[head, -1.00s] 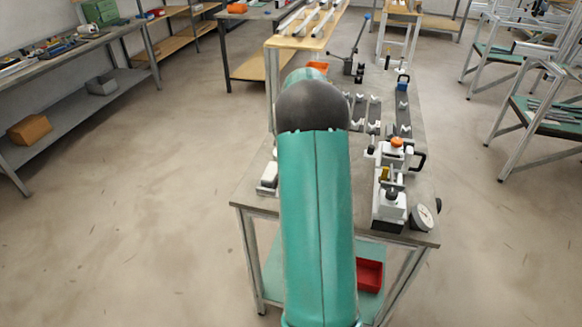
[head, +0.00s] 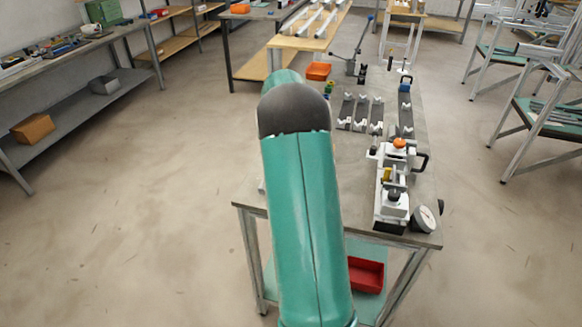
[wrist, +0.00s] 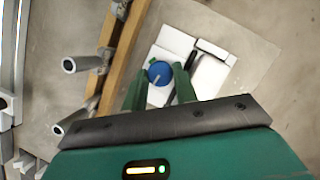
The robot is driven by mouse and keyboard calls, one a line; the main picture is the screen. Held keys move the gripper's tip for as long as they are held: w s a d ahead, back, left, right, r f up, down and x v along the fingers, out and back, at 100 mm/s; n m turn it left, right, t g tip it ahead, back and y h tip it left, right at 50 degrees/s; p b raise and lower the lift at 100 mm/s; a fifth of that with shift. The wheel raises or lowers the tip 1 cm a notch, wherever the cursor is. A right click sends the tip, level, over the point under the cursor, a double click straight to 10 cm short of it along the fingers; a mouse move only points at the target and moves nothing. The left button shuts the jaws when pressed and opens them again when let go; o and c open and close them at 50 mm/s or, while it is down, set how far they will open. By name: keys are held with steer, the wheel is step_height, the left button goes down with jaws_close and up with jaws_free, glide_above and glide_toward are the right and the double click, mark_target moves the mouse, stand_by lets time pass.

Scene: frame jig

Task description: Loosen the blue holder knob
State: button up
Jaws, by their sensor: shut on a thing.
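The blue holder knob (wrist: 159,72) shows in the wrist view as a round blue cap with a pale line across it. It sits over a white holder (wrist: 208,76) with a dark slot. My gripper (wrist: 158,82) has its two green fingers on either side of the knob and is shut on it. A small green bit shows beside the knob. In the head view my own green arm covers the gripper and the knob.
In the wrist view, wooden rails (wrist: 118,50) with metal tubes (wrist: 82,62) lie left of the holder. In the head view, a clamp fixture (head: 392,190), a dial gauge (head: 424,219), dark V-block rails (head: 360,115) and an orange bin (head: 318,71) are on the bench.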

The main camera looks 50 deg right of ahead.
steer(key=shift+n, duration=0.3)
steer(key=o, duration=1)
steer(key=shift+c, duration=0.2)
steer(key=shift+r, duration=0.1)
steer(key=v, duration=1.3)
steer(key=shift+r, duration=0.35)
steer(key=shift+w+a, duration=0.1)
steer(key=shift+w, duration=0.05)
